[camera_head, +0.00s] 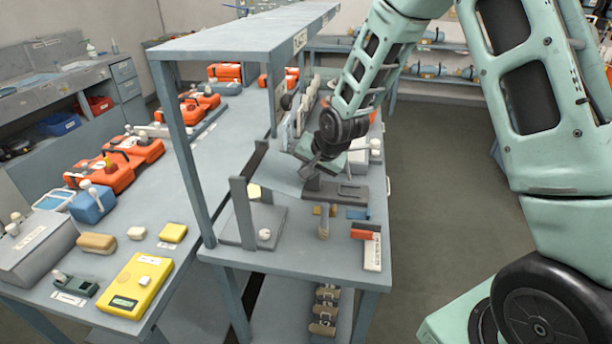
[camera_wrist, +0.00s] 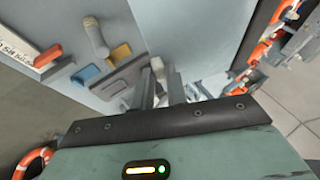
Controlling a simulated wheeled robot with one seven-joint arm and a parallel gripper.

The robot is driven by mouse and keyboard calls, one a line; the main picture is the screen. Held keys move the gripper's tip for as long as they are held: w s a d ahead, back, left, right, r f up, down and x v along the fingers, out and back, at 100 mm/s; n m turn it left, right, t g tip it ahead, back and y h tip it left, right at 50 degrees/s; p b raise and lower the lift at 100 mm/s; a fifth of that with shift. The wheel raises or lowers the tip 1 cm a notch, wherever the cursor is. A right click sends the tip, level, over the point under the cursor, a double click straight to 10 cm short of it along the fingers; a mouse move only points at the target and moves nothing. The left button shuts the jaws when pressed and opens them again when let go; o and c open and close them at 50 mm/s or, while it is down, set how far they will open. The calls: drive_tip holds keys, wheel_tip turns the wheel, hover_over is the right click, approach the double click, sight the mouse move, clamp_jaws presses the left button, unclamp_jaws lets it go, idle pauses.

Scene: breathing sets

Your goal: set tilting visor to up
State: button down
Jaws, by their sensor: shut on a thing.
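The tilting visor appears to be the flat pale grey panel (camera_head: 274,178) beside a stand with upright grey posts (camera_head: 241,208). It lies roughly flat to slightly sloped, reaching from the posts toward my gripper (camera_head: 306,172). My gripper is at the panel's right end, above a dark grey slotted block. In the wrist view my gripper (camera_wrist: 161,88) has its two fingers close together around a small pale grey knob-like piece (camera_wrist: 157,68). Whether this piece belongs to the visor is hard to tell. The visor's hinge is not clearly visible.
The dark slotted block (camera_head: 347,191), a tan upright cylinder (camera_head: 323,222) and a red block (camera_head: 364,234) are close by on the bench (camera_head: 290,262). An overhead shelf (camera_head: 240,35) spans the bench. A yellow device (camera_head: 137,284) lies on the left table.

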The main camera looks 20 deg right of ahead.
drive_tip(key=shift+w+a+r+p, duration=0.1)
drive_tip(key=shift+a+r, duration=0.1)
drive_tip(key=shift+r, duration=0.45)
drive_tip(key=shift+w+a+r+p, duration=0.1)
drive_tip(key=shift+w+a+r, duration=0.05)
drive_tip(key=shift+r, duration=0.55)
drive_tip(key=shift+w+a+r+p, duration=0.1)
drive_tip(key=shift+a+r, duration=0.1)
drive_tip(key=shift+r, duration=0.45)
drive_tip(key=c, duration=1.5)
unclamp_jaws()
drive_tip(key=shift+c, duration=0.2)
drive_tip(key=shift+o, duration=0.5)
drive_tip(key=shift+w+a+f, duration=0.1)
drive_tip(key=shift+a, duration=0.1)
drive_tip(key=shift+d, duration=0.15)
